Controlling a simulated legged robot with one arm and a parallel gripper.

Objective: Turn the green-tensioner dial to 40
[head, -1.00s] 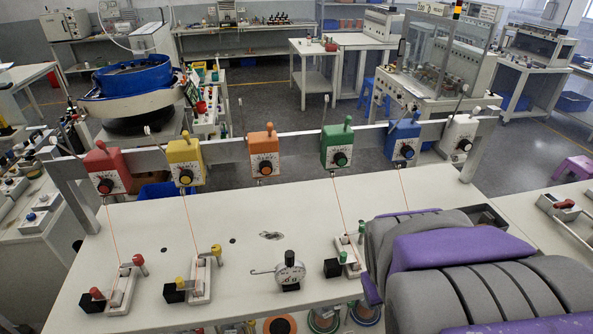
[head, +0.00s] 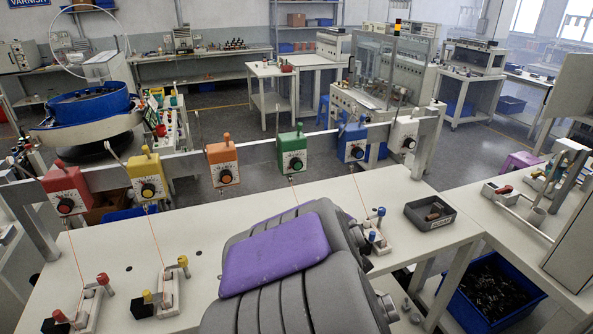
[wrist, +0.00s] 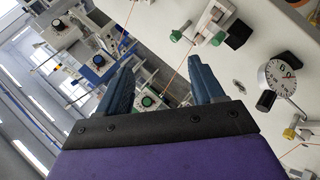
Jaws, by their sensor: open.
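The green tensioner (head: 291,148) hangs on the rail behind the bench, between the orange and blue ones. Its black dial (head: 296,164) faces me; the setting is too small to read. In the wrist view its green-centred dial (wrist: 147,101) shows between the two fingers, beyond them. My gripper (wrist: 161,62) is open and empty, its two blue-grey fingers wide apart, with no visible contact with the dial. In the head view my arm covers the bench in front of the green tensioner, and the fingers are hidden.
Red (head: 65,188), yellow (head: 146,177), orange (head: 222,162), blue (head: 352,143) and white (head: 405,134) tensioners share the rail. Thin threads run down to clamps on the bench. A round gauge (wrist: 277,76) shows in the wrist view. A dark tray (head: 430,214) sits at the bench's right.

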